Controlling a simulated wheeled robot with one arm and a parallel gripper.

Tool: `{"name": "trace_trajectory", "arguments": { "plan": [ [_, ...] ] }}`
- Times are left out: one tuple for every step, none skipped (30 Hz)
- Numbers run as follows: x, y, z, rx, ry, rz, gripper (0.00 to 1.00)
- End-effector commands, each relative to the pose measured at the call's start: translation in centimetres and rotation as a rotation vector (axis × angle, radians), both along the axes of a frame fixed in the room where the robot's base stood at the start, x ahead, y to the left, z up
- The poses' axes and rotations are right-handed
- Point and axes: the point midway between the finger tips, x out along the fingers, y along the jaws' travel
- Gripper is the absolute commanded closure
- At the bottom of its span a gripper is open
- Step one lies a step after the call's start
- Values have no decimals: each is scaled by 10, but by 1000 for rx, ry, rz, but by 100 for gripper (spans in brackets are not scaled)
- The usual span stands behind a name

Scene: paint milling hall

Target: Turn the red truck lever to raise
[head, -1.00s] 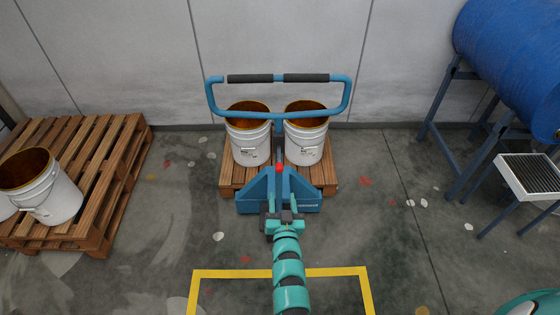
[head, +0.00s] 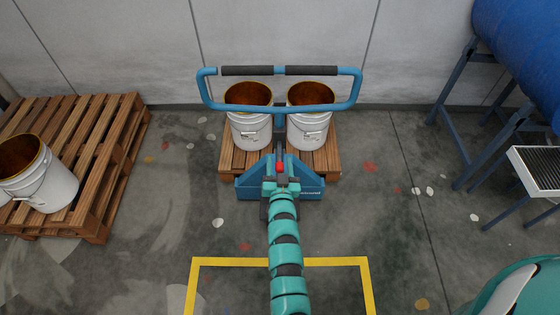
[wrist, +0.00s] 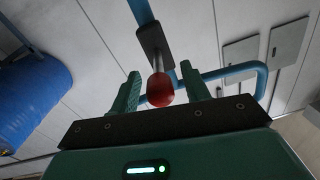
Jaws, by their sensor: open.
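The red lever knob (head: 279,168) sits on the blue pallet truck (head: 308,184), in front of its handle column. In the wrist view the red knob (wrist: 160,89) lies between the two green fingers, on a metal rod running up to a dark block (wrist: 154,46). My gripper (wrist: 162,92) is open around the knob, with a visible gap to each finger. In the head view my gripper (head: 281,182) is at the truck's front, partly covering its middle. The truck's blue loop handle (head: 356,92) with black grips stands above.
Two white buckets (head: 250,131) stand on a wooden pallet (head: 230,160) behind the truck. A blue drum (head: 520,50) on a stand is at right.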

Motion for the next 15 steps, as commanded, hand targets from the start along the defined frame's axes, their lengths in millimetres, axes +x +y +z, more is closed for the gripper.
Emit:
{"name": "trace_trajectory", "arguments": {
  "plan": [
    [0, 0, 0, 0, 0, 0, 54],
    [0, 0, 0, 0, 0, 0, 54],
    [0, 0, 0, 0, 0, 0, 60],
    [0, 0, 0, 0, 0, 0, 65],
    [0, 0, 0, 0, 0, 0, 71],
    [0, 0, 0, 0, 0, 0, 79],
    [0, 0, 0, 0, 0, 0, 85],
    [0, 0, 0, 0, 0, 0, 91],
    [0, 0, 0, 0, 0, 0, 99],
    [0, 0, 0, 0, 0, 0, 100],
    [0, 0, 0, 0, 0, 0, 100],
    [0, 0, 0, 0, 0, 0, 100],
    [0, 0, 0, 0, 0, 0, 100],
    [0, 0, 0, 0, -1, 0, 100],
    [0, 0, -1, 0, -3, 0, 100]
  ]
}}
